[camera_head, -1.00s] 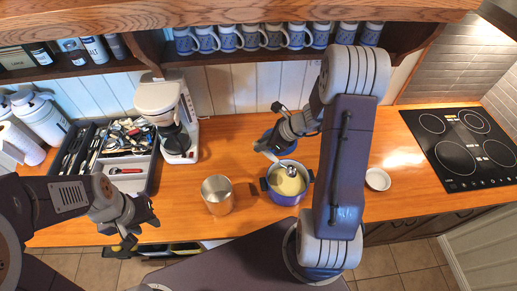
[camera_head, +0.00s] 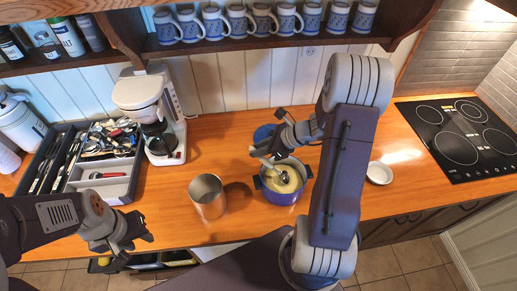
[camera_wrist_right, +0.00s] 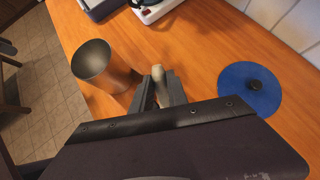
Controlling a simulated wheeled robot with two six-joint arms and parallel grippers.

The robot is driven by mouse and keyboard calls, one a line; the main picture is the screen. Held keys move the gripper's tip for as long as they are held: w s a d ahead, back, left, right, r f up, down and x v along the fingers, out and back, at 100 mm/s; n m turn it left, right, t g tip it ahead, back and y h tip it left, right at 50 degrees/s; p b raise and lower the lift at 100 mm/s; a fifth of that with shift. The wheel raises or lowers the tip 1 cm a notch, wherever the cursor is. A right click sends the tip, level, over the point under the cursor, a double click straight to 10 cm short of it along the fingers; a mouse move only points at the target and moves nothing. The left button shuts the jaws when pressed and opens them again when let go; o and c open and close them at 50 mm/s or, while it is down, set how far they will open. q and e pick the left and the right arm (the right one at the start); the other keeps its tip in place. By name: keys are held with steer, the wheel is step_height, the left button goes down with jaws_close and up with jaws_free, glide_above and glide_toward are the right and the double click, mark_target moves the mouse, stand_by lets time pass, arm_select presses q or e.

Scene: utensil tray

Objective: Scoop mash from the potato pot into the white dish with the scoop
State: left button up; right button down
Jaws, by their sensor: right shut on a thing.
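The blue potato pot (camera_head: 279,196) stands on the wooden counter with pale yellow mash (camera_head: 291,185) inside. The metal scoop (camera_head: 282,177) has its head in the pot, at the mash. My right gripper (camera_head: 264,157) is over the pot's back left rim, shut on the scoop's handle; the handle (camera_wrist_right: 158,74) shows between the fingers in the right wrist view. There my own wrist hides the pot and scoop head. The round white dish (camera_head: 379,173) sits to the right of the pot, beyond my right arm. My left gripper (camera_head: 138,238) hangs at the counter's front left, open and empty.
A metal canister (camera_head: 208,197) stands left of the pot. A blue lid (camera_wrist_right: 250,90) lies behind the pot. A coffee maker (camera_head: 150,110), a utensil tray (camera_head: 116,187) and the cooktop (camera_head: 463,137) are farther off. Counter around the dish is clear.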

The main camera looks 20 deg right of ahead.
steer(key=shift+f, duration=0.1)
stand_by(0.5)
steer(key=shift+f+b, duration=0.7)
steer(key=shift+b, duration=0.05)
steer(key=shift+a+f, duration=0.1)
stand_by(0.6)
step_height(320, 180, up, 10)
steer(key=p, duration=0.8)
steer(key=shift+f, duration=0.1)
steer(key=shift+f, duration=0.1)
